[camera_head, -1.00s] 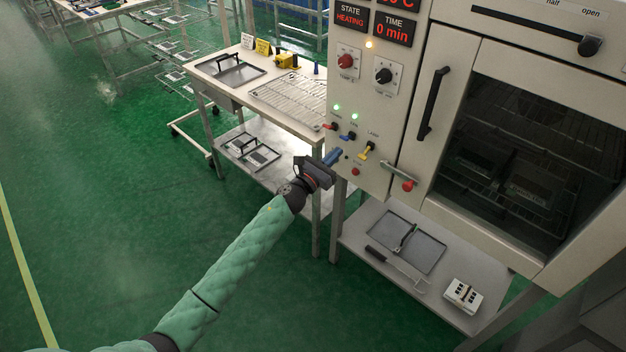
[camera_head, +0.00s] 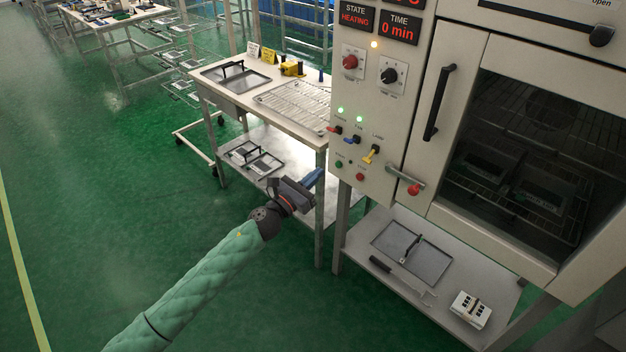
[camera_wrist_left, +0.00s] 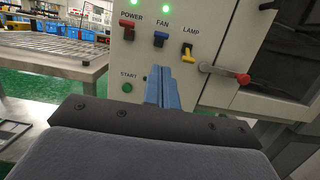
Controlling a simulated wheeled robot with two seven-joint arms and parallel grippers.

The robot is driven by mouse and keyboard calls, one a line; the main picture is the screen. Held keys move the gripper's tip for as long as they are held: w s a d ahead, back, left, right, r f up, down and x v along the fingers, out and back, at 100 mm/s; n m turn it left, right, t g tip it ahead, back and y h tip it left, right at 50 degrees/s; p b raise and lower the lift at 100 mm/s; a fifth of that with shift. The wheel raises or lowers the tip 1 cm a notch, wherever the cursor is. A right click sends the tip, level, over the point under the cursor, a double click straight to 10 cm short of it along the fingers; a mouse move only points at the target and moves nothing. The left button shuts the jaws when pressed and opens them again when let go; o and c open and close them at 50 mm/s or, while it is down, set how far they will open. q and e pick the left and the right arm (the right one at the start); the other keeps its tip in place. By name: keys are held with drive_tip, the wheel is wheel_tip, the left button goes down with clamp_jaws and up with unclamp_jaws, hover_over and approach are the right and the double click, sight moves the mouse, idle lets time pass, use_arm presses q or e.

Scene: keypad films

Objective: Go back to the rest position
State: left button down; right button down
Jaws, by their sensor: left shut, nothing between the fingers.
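My left gripper (camera_head: 313,178) is in the head view, at the end of my green-sleeved arm, in front of the lower left of the oven's control panel. Its blue fingers are shut with nothing between them and are apart from the panel. In the left wrist view the shut fingers (camera_wrist_left: 162,88) point at the panel, covering part of the area right of the green START button (camera_wrist_left: 127,87). The oven (camera_head: 390,120) shows STATE HEATING and TIME 0 min, with green lights lit above the POWER and FAN switches. My right gripper is not in view.
A side table (camera_head: 225,92) left of the oven holds a wire rack (camera_head: 290,105) and a tray. A shelf (camera_head: 395,278) under the oven holds a framed tray and a white block (camera_head: 470,309). The oven door (camera_head: 520,150) is closed. Green floor at left is clear.

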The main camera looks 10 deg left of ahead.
use_arm(q)
drive_tip(key=shift+s+a, duration=0.25)
drive_tip(key=shift+s, duration=0.05)
drive_tip(key=shift+r, duration=0.1)
drive_tip(key=w+a+f+n+t+y, duration=0.15)
drive_tip(key=a+n+y, duration=0.4)
drive_tip(key=n, duration=0.55)
drive_tip(key=w+a+f+n+y, duration=0.1)
drive_tip(key=w+a+n+y, duration=0.35)
drive_tip(key=n, duration=0.65)
drive_tip(key=s+a+f+n+g+y, duration=0.4)
drive_tip(key=f+n+y, duration=0.15)
drive_tip(key=n, duration=0.45)
drive_tip(key=s+d+f+n+g+h, duration=0.3)
drive_tip(key=s+f+n+g, duration=0.45)
drive_tip(key=s+f, duration=1.05)
drive_tip(key=s+d+f+g, duration=0.1)
drive_tip(key=s+f, duration=0.3)
drive_tip(key=s, duration=0.5)
drive_tip(key=s+d+f+n+g, duration=0.1)
drive_tip(key=s+d+f+g, duration=0.1)
drive_tip(key=s+f, duration=0.3)
drive_tip(key=s+d+f+g+h, duration=0.1)
drive_tip(key=s+f, duration=0.4)
drive_tip(key=s, duration=0.8)
drive_tip(key=shift+d+n+g, duration=0.35)
drive_tip(key=shift+d+g, duration=0.15)
drive_tip(key=shift+g, duration=0.1)
